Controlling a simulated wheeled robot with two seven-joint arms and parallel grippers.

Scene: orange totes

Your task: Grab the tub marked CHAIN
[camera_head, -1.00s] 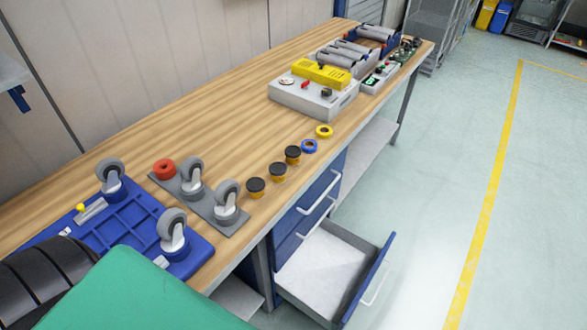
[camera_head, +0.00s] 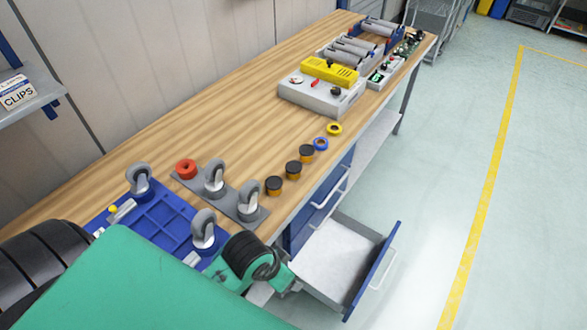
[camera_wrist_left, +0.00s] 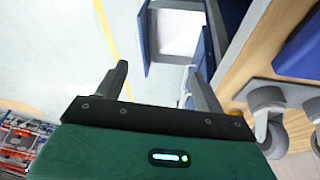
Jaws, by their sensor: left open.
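No tub with a readable CHAIN marking shows in either view. In the head view, a white label reading CLIPS (camera_head: 17,95) is at the left edge by a grey shelf (camera_head: 35,108); what bears it is cut off. My left gripper (camera_wrist_left: 155,75) is open and empty in the left wrist view, its two fingers apart, with floor and an open drawer (camera_wrist_left: 178,30) beyond them. In the head view my green left arm reaches across the lower left, and its fingers do not show. My right gripper is not in view.
The drawer (camera_head: 335,255) juts out. Floor at right is clear.

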